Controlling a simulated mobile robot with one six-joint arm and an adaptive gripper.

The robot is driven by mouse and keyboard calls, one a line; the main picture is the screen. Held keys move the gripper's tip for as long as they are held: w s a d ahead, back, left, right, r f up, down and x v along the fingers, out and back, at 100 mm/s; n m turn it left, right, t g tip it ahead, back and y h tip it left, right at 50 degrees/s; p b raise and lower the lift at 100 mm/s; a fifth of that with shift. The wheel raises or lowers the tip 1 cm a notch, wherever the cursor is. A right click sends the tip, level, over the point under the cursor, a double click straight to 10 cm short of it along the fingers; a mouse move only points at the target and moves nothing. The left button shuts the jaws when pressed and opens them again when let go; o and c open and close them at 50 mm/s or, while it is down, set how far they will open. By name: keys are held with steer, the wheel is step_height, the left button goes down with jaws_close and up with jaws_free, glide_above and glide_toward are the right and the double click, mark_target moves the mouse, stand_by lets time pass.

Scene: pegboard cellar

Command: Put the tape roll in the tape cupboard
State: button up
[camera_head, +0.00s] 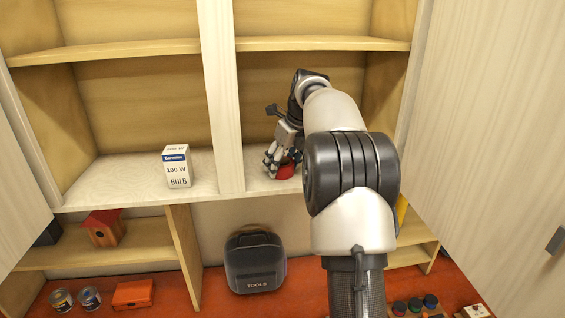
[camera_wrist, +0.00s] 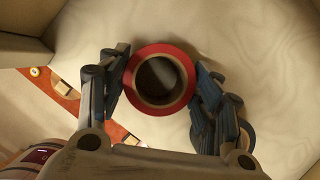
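The red tape roll (camera_wrist: 160,48) sits between my gripper's fingers in the wrist view, its round hole facing the camera. My gripper (camera_wrist: 160,72) is closed on it, with a finger against each side. In the head view the red roll (camera_head: 286,172) shows low at my gripper (camera_head: 278,163), partly hidden by the fingers. It is at the pale shelf (camera_head: 258,180) of the open right-hand cupboard bay. I cannot tell if the roll touches the shelf. A dark blue ring, seemingly another roll (camera_wrist: 247,136), lies beside the right finger.
A white bulb box (camera_head: 177,167) stands in the left bay, beyond an upright divider (camera_head: 222,100). Open doors flank the cupboard, the right one (camera_head: 490,130) near my arm. Below are a toolbox (camera_head: 256,262), a birdhouse (camera_head: 103,228) and an orange box (camera_head: 132,294).

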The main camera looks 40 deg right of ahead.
steer(key=o, duration=0.4)
steer(key=p+v, duration=0.1)
steer(key=v, duration=1.1)
steer(key=shift+r, duration=0.2)
steer(key=shift+w, duration=0.1)
